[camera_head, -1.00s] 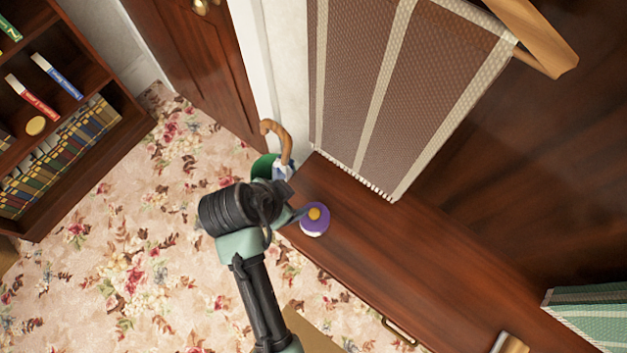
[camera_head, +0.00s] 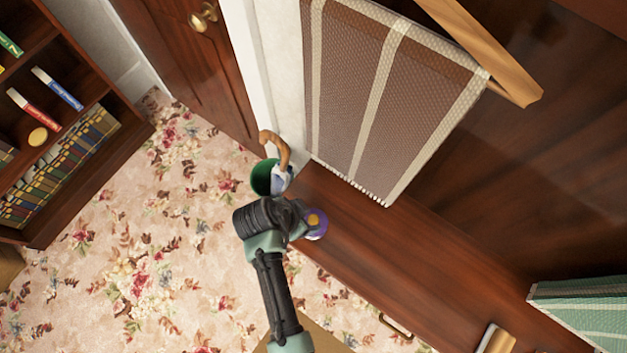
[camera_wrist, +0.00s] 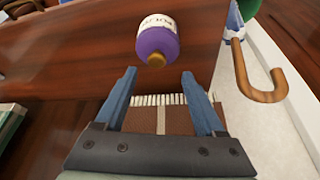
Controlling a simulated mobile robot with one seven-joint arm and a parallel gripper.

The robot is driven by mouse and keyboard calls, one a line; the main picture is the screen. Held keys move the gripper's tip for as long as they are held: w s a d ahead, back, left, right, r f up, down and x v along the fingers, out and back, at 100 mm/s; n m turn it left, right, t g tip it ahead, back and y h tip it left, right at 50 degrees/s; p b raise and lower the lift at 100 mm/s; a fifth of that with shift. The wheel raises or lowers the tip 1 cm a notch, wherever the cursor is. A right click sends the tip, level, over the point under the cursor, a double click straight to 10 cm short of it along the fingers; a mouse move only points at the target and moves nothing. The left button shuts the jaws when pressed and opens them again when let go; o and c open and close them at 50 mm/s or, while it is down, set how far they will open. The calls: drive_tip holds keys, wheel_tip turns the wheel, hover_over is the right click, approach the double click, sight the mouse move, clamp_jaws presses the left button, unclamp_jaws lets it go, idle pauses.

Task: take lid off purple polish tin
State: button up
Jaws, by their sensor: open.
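The purple polish tin (camera_wrist: 158,40) shows in the wrist view with a pale lettered label and a small golden-brown knob-like lid (camera_wrist: 156,60) facing my gripper. In the head view the tin (camera_head: 322,231) is on the wooden bench top (camera_head: 400,255), partly hidden by my arm. Its yellowish lid (camera_head: 313,219) shows beside my wrist. My gripper (camera_wrist: 159,82) is open and empty in the wrist view. Its two blue-grey fingertips are apart, and the lid lies just beyond the gap between them, not between the fingers. The fingertips are hidden in the head view.
A curved wooden handle (camera_head: 280,150) rises from a green holder (camera_head: 263,178) beside the bench's left end. A striped cloth (camera_head: 365,95) hangs behind. A bookcase (camera_head: 75,95) stands at far left.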

sight(313, 219)
drive_tip(key=shift+s+p+x, duration=0.15)
drive_tip(key=shift+x, duration=1.1)
drive_tip(key=shift+s+p+x, duration=0.15)
drive_tip(key=shift+x, duration=1.05)
drive_tip(key=shift+d, duration=0.1)
drive_tip(key=shift+c, duration=0.3)
clamp_jaws()
